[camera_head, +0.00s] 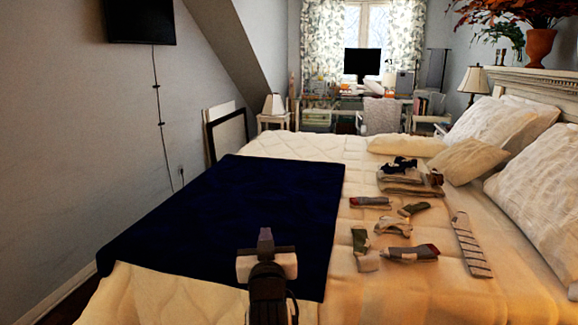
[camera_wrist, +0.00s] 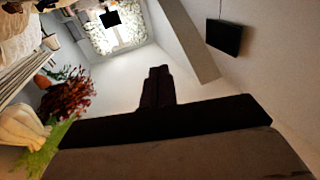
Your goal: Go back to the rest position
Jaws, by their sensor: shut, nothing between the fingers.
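My gripper (camera_head: 265,238) shows at the bottom middle of the head view, in front of the dark blue blanket (camera_head: 235,200) on the bed. Its fingers are together and hold nothing. In the wrist view, the gripper (camera_wrist: 158,75) shows as a dark shape with its fingers closed, pointing towards the upper part of the room. No laundry is near the fingertips there.
Several socks (camera_head: 411,252) lie on the right of the bed (camera_head: 440,290), beside a folded pile (camera_head: 405,184). Pillows (camera_head: 540,180) lean at the right. A wall-mounted screen (camera_head: 140,21) hangs at the left. A plant (camera_wrist: 70,95) shows in the wrist view.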

